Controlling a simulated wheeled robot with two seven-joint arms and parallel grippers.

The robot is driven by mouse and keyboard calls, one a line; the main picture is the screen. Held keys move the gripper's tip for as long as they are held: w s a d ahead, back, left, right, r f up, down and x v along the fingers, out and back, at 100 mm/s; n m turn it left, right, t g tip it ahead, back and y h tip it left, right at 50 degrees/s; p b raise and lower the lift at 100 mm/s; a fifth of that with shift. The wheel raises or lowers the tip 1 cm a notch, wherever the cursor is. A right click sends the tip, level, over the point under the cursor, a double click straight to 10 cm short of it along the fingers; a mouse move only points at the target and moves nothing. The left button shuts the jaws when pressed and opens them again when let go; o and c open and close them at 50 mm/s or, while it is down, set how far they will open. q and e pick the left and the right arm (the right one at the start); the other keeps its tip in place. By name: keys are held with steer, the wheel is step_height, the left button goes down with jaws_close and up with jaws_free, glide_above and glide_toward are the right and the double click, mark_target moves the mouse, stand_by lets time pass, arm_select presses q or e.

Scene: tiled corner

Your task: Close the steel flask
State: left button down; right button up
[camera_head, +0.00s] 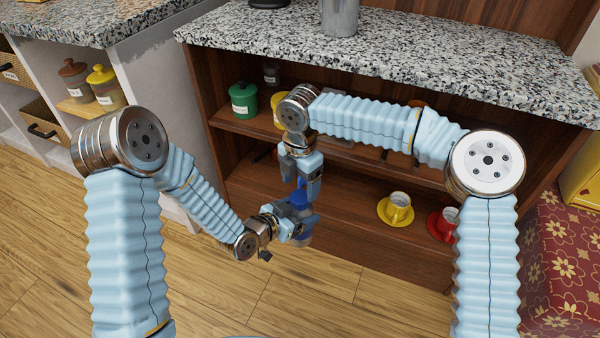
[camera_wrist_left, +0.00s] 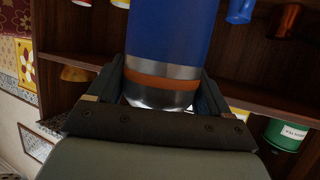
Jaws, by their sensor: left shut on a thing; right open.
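My left gripper (camera_head: 300,228) is shut on a blue flask with a steel section and an orange-brown band. In the left wrist view the flask's blue body (camera_wrist_left: 172,30) rises from between the jaws, and the steel section (camera_wrist_left: 160,95) sits in them. In the head view a blue part (camera_head: 300,197) shows just above the left gripper. My right gripper (camera_head: 305,184) points down over that blue part and is open; whether it touches it is unclear. I cannot tell whether a cap is on the flask. The flask is largely hidden by both grippers in the head view.
A steel cylinder (camera_head: 340,16) stands on the granite counter (camera_head: 400,58). A green canister (camera_head: 243,100) stands on the cabinet's upper shelf. The wooden floor in front is clear.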

mark_target(300, 196)
steer(key=shift+f, duration=2.3)
steer(key=c, duration=1.1)
steer(key=m, duration=0.3)
steer(key=shift+r+m, duration=0.1)
steer(key=shift+m, duration=0.3)
steer(key=m, duration=0.2)
steer(key=shift+m, duration=0.4)
steer(key=o, duration=1.1)
